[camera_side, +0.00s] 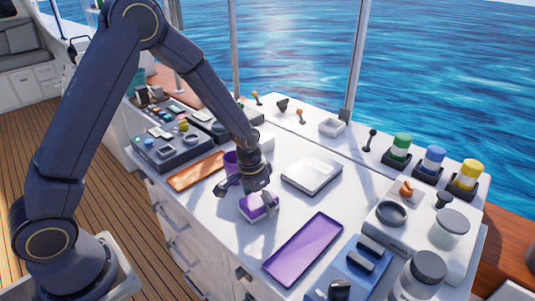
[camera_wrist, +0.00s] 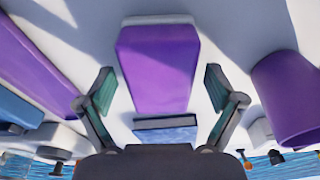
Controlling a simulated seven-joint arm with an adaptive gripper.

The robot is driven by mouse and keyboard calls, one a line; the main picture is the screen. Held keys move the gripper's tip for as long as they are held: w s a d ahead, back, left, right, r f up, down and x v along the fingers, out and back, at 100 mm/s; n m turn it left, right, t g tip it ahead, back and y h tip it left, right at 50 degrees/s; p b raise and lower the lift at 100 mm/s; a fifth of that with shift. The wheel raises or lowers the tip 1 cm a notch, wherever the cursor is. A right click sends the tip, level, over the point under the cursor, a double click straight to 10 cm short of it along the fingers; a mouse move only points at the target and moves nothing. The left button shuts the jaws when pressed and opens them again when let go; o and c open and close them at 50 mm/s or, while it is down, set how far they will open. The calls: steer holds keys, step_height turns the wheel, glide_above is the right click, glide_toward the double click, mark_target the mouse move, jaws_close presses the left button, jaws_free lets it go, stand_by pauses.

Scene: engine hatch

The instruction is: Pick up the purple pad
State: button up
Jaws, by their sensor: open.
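The purple pad (camera_side: 262,202) lies on the white counter below my gripper (camera_side: 257,188) in the side view. It has a purple top and a pale edge. My gripper (camera_wrist: 159,85) is open, one finger towards each side of the pad, with a gap on both sides in that view. I cannot tell whether the fingertips are above the pad or at its level.
A purple cup (camera_wrist: 290,97) stands close to the right finger in the wrist view. A flat purple tray (camera_side: 303,249) lies right of the pad in the side view. An orange tray (camera_side: 196,171) and a white box (camera_side: 312,174) are near. Several jars stand at the right.

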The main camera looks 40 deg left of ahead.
steer(key=shift+f, duration=0.15)
steer(key=c, duration=1.3)
steer(key=shift+o, duration=0.2)
